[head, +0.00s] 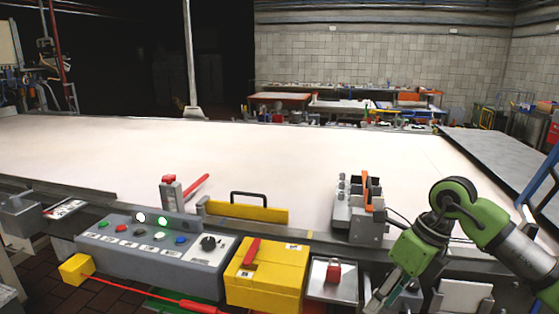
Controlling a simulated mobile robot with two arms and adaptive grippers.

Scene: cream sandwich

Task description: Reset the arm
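A jointed green, black and grey arm (478,222) comes in from the right in the head view, and I take it as my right arm. It bends at a black joint and points down toward the front edge of the worktable (230,150). No held object is visible there. My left gripper is not in view.
A grey control box (150,252) with coloured buttons and a yellow box (265,272) with a red handle line the table's front. A grey device (358,212) stands left of the arm. The tabletop behind is mostly clear.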

